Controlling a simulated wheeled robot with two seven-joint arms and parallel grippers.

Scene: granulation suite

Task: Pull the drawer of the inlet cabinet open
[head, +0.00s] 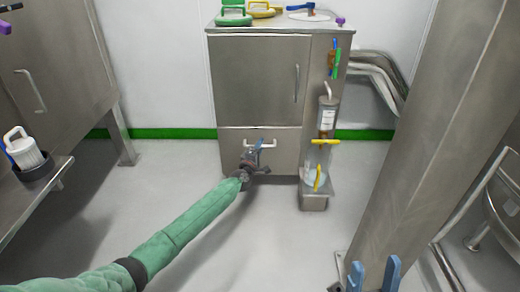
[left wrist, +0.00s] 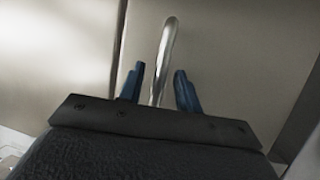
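The inlet cabinet (head: 258,80) is a steel box against the back wall. Its lower drawer (head: 230,150) looks flush with the front. The drawer's pale bar handle (head: 270,145) runs across the drawer front, and it shows in the left wrist view as a shiny bar (left wrist: 167,45). My left gripper (head: 257,146) is at this handle. In the left wrist view its blue fingers (left wrist: 159,70) are apart, one on each side of the bar, with gaps visible. My right gripper (head: 374,268) is low at the right, fingers apart and empty, far from the cabinet.
The cabinet's upper door (head: 255,80) has a vertical handle. A bottle and yellow-handled fittings (head: 326,142) hang at its right side above a small bin (head: 314,202). A steel bench (head: 30,205) is left, a steel column (head: 430,130) right. Floor before the drawer is clear.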

